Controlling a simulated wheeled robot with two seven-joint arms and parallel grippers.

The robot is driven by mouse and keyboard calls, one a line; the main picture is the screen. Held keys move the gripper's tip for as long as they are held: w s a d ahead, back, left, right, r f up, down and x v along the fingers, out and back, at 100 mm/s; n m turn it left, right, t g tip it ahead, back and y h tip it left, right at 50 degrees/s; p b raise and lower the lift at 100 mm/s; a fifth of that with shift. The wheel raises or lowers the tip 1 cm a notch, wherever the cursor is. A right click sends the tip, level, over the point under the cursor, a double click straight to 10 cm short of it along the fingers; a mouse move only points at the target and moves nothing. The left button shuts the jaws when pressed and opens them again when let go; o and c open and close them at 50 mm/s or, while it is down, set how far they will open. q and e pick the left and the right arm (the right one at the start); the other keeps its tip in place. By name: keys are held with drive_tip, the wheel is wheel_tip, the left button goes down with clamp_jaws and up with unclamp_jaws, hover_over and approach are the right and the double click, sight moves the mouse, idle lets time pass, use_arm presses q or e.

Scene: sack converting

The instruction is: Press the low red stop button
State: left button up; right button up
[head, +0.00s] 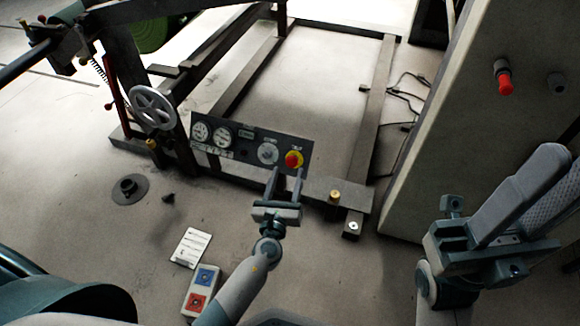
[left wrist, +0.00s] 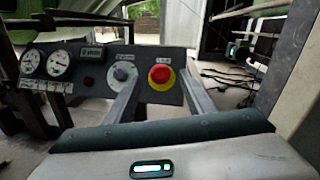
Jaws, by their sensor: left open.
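The red stop button (head: 292,159) has a yellow collar. It sits at the right end of a dark control panel (head: 238,156) low on the machine frame, and shows in the left wrist view (left wrist: 160,73). My left gripper (head: 286,171) is open and empty in front of it.
A grey dial (left wrist: 123,72) is just left of the button, with gauges (head: 200,132) further left. Another red button (head: 505,86) is on the tall cabinet at right. A pendant with blue and red buttons (head: 202,290) and a paper card (head: 191,247) lie on the floor.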

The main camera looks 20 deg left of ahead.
sight(291, 163)
use_arm(q)
drive_tip(key=shift+w+a, duration=0.2)
drive_tip(key=shift+w, duration=1.95)
